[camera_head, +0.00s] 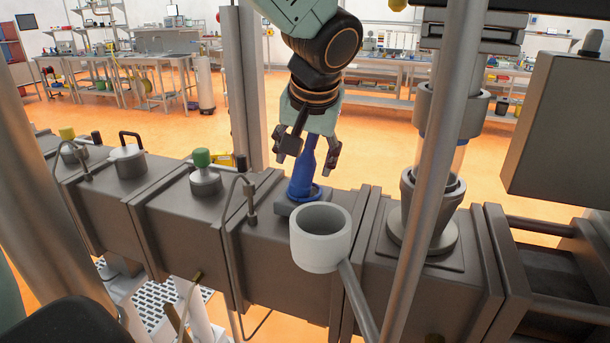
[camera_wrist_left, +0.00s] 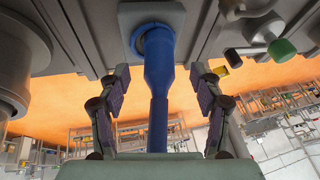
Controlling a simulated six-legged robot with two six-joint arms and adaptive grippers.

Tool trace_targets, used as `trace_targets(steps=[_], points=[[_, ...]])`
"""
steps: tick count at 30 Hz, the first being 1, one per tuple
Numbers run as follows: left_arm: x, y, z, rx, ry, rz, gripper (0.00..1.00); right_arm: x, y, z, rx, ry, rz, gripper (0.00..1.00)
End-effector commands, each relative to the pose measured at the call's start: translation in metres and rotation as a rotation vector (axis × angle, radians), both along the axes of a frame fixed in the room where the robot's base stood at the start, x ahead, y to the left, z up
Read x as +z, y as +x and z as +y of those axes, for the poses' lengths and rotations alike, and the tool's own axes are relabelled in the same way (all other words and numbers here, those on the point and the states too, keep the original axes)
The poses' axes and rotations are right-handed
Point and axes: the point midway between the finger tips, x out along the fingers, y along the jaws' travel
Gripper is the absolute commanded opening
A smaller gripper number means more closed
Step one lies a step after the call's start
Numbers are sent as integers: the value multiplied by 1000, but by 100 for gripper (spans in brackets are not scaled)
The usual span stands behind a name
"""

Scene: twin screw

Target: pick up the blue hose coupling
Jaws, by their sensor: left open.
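The blue hose coupling (camera_head: 303,178) stands upright on top of the grey machine housing, its wide base on a flat plate. My left gripper (camera_head: 308,155) is above it, pointing down, with one dark finger on each side of the coupling's narrow upper part. The fingers are open and apart from it. In the left wrist view the coupling (camera_wrist_left: 159,75) runs down the middle between the two open fingers (camera_wrist_left: 158,105), with visible gaps on both sides. My right gripper is not seen in either view.
A light grey cup (camera_head: 320,252) on a rod stands just in front of the coupling. A thin sensor post (camera_head: 250,195) stands to its left, and a green-capped port (camera_head: 203,175) further left. A glass column (camera_head: 455,160) and a slanted metal pole (camera_head: 437,170) are to the right.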

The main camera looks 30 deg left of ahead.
Motion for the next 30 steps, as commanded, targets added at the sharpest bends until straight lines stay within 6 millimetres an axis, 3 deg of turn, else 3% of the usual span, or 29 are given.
trace_targets(steps=[9,18,30], points=[[-38,14,12,-1,-2,3,65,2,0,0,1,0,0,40],[-41,18,13,0,-1,1,65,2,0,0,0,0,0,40],[-41,19,13,-1,-1,1,32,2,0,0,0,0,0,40]])
